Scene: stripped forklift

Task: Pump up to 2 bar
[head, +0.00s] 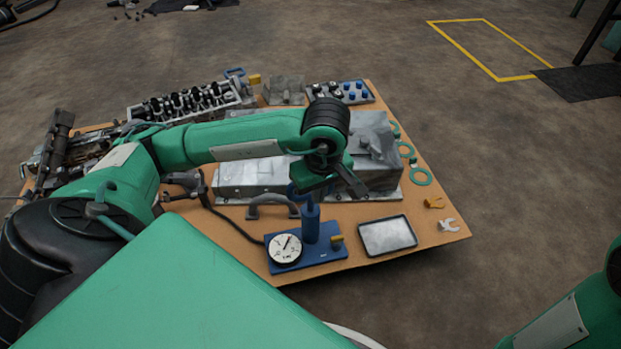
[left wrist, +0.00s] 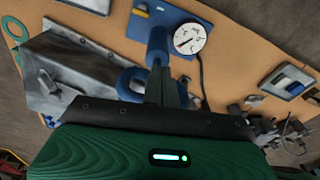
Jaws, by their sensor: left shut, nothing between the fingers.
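The blue hand pump (head: 311,224) stands upright on a blue base plate (head: 326,252) at the front edge of the board. Its round white gauge (head: 285,249) has a needle, but the figures are too small to read. In the left wrist view the gauge (left wrist: 190,38) and pump cylinder (left wrist: 157,45) show beyond my fingers. My left gripper (head: 308,190) is shut and empty, at the pump's top. Blue handle parts (left wrist: 130,83) show beside its fingers (left wrist: 166,78); I cannot tell whether they touch. My right gripper is out of view.
A grey metal housing (head: 250,176) lies behind the pump. A black hose (head: 225,218) runs left from the pump.

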